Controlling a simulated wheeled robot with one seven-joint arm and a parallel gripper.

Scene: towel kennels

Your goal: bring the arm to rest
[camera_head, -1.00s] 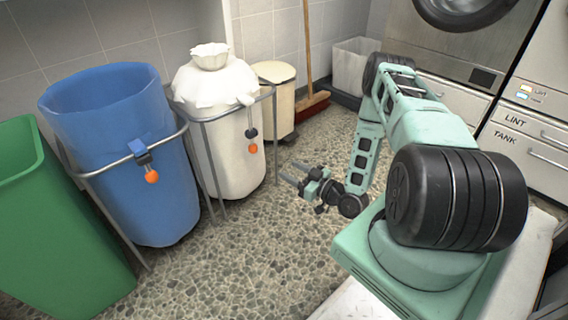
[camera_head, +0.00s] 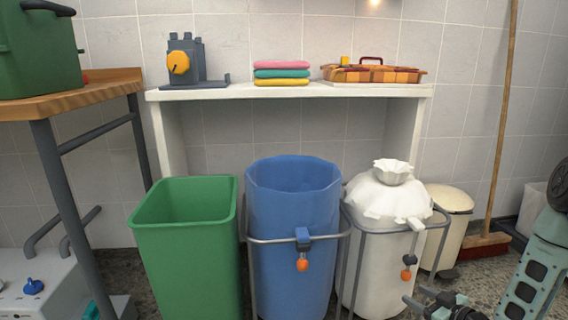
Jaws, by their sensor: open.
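My gripper (camera_head: 430,305) is at the bottom right of the head view, low in front of the white tied bag (camera_head: 375,250). Its fingers are apart and hold nothing that I can see. Part of it is cut off by the lower edge. My mint-green arm (camera_head: 532,275) runs up along the right edge, and most of it is out of the picture.
A green bin (camera_head: 187,245) and a blue bag (camera_head: 292,215) in a metal frame stand left of the white bag. A white shelf (camera_head: 215,92) behind holds folded towels (camera_head: 281,72). A wooden table (camera_head: 75,95) is at left. A broom (camera_head: 487,240) leans at right.

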